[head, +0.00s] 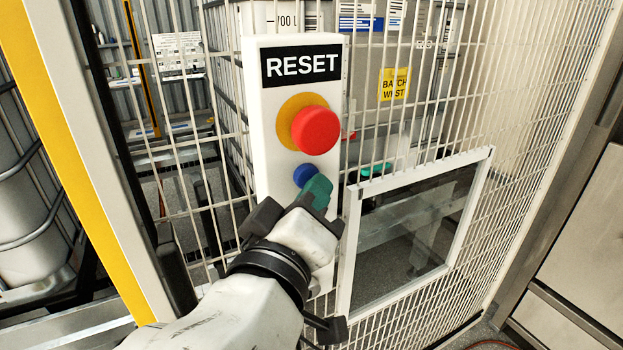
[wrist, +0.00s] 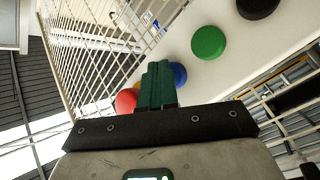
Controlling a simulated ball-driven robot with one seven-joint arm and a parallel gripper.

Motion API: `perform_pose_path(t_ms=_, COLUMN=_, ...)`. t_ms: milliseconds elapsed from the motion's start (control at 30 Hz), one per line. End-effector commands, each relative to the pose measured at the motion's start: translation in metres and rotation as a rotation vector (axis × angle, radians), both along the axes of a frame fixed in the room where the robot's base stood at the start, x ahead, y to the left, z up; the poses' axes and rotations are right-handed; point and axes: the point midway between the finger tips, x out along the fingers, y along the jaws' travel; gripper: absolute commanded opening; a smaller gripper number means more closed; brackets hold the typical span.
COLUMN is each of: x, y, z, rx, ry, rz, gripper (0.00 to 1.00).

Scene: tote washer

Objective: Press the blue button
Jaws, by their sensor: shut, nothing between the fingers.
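The blue button (head: 304,175) is on the front of a white control box (head: 263,110) labelled RESET, below a red mushroom button (head: 315,130) on a yellow base. My gripper (head: 318,187) is shut and empty, its green fingertips just right of and below the blue button, covering part of it. In the wrist view the shut green fingers (wrist: 158,72) overlap the blue button (wrist: 179,75), which shows to their right. The red button (wrist: 126,101) is to their left. I cannot tell whether the fingertips touch the box or the button.
In the wrist view a green button (wrist: 208,42) and a black button (wrist: 258,7) are further along the box; my gripper hides them in the head view. White wire fencing (head: 455,90) surrounds the box. A framed window (head: 350,245) is close on the right, a yellow post (head: 85,160) on the left.

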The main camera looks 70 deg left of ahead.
Motion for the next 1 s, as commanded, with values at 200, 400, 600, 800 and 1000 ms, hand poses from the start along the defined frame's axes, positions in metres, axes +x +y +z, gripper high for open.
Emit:
perform_pose_path(t_ms=200, x=0.000, y=0.002, z=0.000, rx=-0.001, ry=0.000, rz=0.001, gripper=0.00)
perform_pose_path(t_ms=400, x=0.000, y=-0.002, z=0.001, rx=0.000, ry=0.000, rz=0.000, gripper=0.00)
perform_pose_path(t_ms=600, x=0.001, y=-0.010, z=0.000, rx=-0.001, ry=0.000, rz=0.001, gripper=0.00)
perform_pose_path(t_ms=800, x=0.001, y=-0.011, z=0.000, rx=0.000, ry=0.000, rz=0.001, gripper=0.00)
perform_pose_path(t_ms=1000, x=0.002, y=-0.016, z=0.001, rx=0.001, ry=0.001, rz=0.000, gripper=0.00)
